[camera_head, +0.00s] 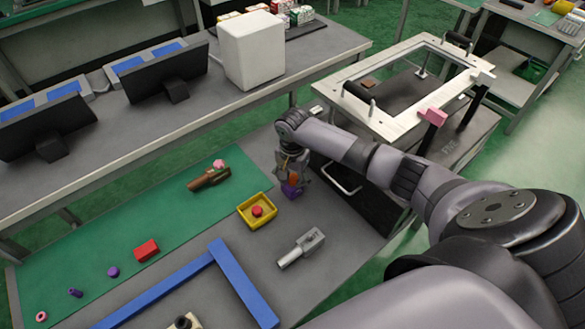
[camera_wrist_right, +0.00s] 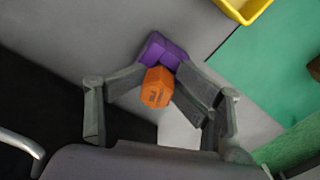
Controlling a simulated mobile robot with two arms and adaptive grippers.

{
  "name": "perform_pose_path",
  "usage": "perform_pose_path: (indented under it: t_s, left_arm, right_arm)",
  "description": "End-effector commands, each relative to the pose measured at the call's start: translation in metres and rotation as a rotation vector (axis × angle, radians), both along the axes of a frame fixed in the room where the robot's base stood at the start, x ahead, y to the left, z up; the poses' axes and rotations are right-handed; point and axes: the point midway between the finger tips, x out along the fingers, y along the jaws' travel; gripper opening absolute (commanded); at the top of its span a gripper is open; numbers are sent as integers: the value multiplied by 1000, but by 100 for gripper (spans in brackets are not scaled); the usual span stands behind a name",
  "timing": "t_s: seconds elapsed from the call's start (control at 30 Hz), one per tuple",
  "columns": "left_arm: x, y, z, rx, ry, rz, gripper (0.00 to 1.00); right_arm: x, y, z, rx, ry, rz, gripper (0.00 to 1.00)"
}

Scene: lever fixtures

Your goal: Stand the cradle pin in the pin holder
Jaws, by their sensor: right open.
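My right gripper (camera_wrist_right: 160,108) is open, with its fingers spread on either side of an orange hexagonal piece (camera_wrist_right: 158,87), which looks like the head of the cradle pin. The orange piece is at a purple block (camera_wrist_right: 158,49), likely the pin holder; I cannot tell how deep it sits in it. In the head view the gripper (camera_head: 291,172) points down at the table's right edge, over the purple block (camera_head: 291,191), and partly hides the orange piece. No clear grip on either shows. My left gripper is not in view.
A yellow tray (camera_head: 244,217) with a red piece (camera_head: 257,211) stands just left of the gripper. A grey forked fixture (camera_head: 301,247), a brown piece (camera_head: 209,179), a red block (camera_head: 147,250) and a blue L-shaped bar (camera_head: 240,284) lie around. A white frame (camera_head: 395,127) stands behind my arm.

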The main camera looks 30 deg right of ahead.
Motion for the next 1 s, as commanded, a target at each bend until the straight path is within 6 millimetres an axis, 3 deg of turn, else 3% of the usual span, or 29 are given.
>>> perform_pose_path:
  t_s: [0.03,0.37,0.8,1.0]
  left_arm:
    - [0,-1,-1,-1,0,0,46]
    - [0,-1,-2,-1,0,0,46]
    - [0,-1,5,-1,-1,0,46]
    - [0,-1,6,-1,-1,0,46]
  right_arm:
    - [-5,3,-6,3,13,4,40]
    - [-4,2,1,2,11,4,40]
    - [0,1,95,1,0,2,40]
    - [0,1,124,2,2,2,40]
